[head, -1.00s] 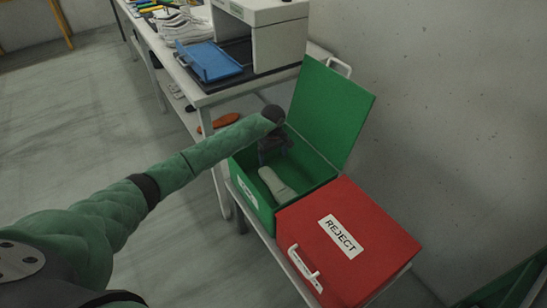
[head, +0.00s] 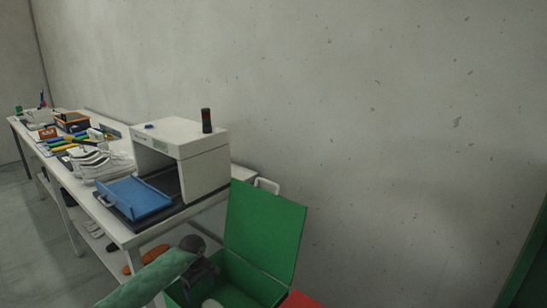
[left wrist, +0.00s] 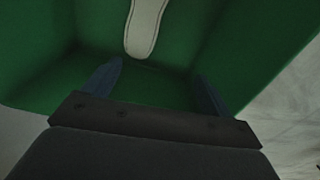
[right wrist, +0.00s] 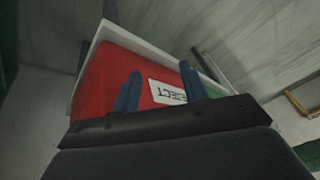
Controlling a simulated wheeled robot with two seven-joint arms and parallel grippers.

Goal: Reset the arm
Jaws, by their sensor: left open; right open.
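My left gripper (head: 203,283) is in the open green box (head: 255,283), over its inside, with its jaws open. In the left wrist view the two fingers (left wrist: 160,75) stand apart with nothing between them. A pale shoe sole or insole (left wrist: 145,25) lies on the box floor beyond the fingertips, and a bit of it shows at the bottom of the head view (head: 212,303). My right gripper (right wrist: 161,72) is open and empty in the right wrist view, facing the closed red REJECT box (right wrist: 115,65). The right arm is out of the head view.
The green lid (head: 264,228) stands raised beside the wall. An orange item (head: 155,254) lies on the lower shelf.

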